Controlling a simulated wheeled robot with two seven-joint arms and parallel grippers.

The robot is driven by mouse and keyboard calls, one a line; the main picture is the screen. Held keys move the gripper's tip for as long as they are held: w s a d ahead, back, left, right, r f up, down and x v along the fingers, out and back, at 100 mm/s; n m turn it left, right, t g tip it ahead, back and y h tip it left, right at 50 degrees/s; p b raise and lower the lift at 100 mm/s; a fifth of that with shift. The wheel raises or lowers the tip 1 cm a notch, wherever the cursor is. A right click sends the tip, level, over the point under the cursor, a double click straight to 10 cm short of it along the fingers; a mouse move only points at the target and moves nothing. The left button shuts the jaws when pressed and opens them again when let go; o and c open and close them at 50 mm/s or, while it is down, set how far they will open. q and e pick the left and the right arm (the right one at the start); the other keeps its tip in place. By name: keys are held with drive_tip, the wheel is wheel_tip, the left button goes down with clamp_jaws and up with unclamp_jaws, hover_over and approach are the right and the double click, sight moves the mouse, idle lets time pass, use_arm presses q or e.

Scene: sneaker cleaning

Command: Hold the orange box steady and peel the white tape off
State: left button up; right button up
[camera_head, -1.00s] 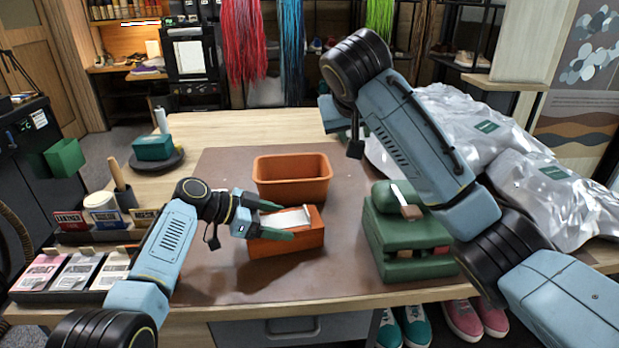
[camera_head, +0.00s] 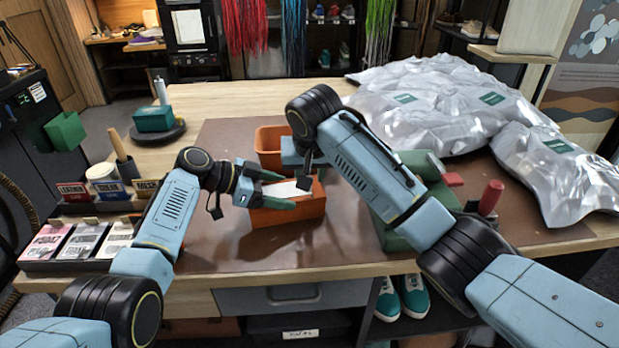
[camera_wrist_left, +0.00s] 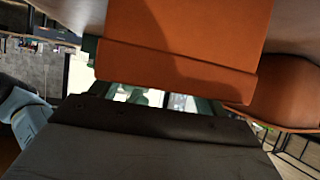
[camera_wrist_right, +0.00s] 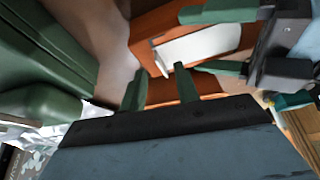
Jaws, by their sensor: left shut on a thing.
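The orange box (camera_head: 285,217) stands on the brown mat, with white tape (camera_head: 293,188) across its top. My left gripper (camera_head: 284,191) is shut on the box from the left, one finger on each side. The box fills the upper middle of the left wrist view (camera_wrist_left: 185,35). My right arm reaches in over the box from the right, and it mostly hides its gripper in the head view. In the right wrist view my right gripper (camera_wrist_right: 160,88) has its green fingers apart and empty, just short of the tape (camera_wrist_right: 200,44) and box (camera_wrist_right: 148,27).
An orange bin (camera_head: 268,140) stands behind the box, partly hidden by my right arm. A green case (camera_head: 388,220) lies under that arm. Silvery bags (camera_head: 430,100) cover the right back. A black tray of cards (camera_head: 60,265) is at the left. The mat's front (camera_head: 290,250) is clear.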

drive_tip(key=shift+x, duration=1.3)
drive_tip(key=shift+c, duration=0.3)
clamp_jaws()
